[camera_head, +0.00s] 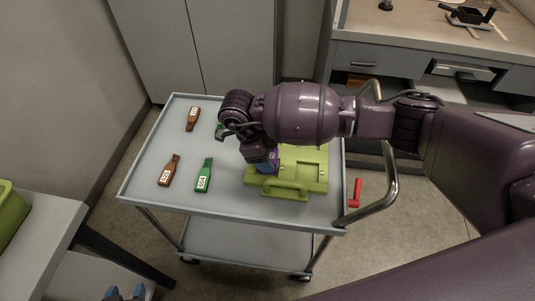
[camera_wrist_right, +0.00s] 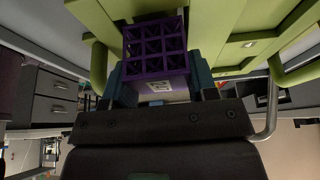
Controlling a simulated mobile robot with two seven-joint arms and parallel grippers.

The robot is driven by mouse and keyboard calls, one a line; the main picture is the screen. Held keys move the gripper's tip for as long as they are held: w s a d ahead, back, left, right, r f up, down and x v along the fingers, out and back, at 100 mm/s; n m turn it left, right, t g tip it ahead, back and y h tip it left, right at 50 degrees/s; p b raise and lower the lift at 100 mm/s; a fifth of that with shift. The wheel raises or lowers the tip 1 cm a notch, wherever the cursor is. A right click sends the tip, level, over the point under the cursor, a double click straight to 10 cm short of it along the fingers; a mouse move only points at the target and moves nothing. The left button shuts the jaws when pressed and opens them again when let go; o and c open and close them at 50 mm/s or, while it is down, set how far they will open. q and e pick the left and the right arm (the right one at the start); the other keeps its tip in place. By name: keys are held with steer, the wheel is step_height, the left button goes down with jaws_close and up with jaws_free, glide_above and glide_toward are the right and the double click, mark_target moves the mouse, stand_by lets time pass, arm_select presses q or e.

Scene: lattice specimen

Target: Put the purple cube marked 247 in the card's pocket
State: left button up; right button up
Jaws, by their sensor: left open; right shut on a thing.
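The purple lattice cube (camera_wrist_right: 156,50) has a white label (camera_wrist_right: 158,87) whose number I cannot read clearly. My right gripper (camera_wrist_right: 156,88) is shut on it, one blue finger at each side. In the head view the cube (camera_head: 266,160) is at the left part of the lime-green card (camera_head: 316,172), which lies on the cart and has a handle at its front. I cannot tell whether the cube is inside a pocket or just above; the gripper and arm hide the spot. My left gripper (camera_head: 124,293) shows only its blue fingertips at the bottom edge, open and empty.
The grey cart top (camera_head: 140,189) carries brown labelled pieces (camera_head: 168,172) and a green labelled piece (camera_head: 204,176) left of the card. Another green piece is partly hidden behind my right gripper. A red-handled item (camera_head: 355,192) is beside the cart's right edge.

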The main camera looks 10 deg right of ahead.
steer(key=shift+f, duration=0.6)
stand_by(0.5)
steer(key=o, duration=1.3)
steer(key=shift+r, duration=0.1)
steer(key=shift+a+r, duration=0.1)
steer(key=shift+r, duration=0.1)
steer(key=shift+p+v, duration=0.65)
steer(key=shift+v, duration=1.6)
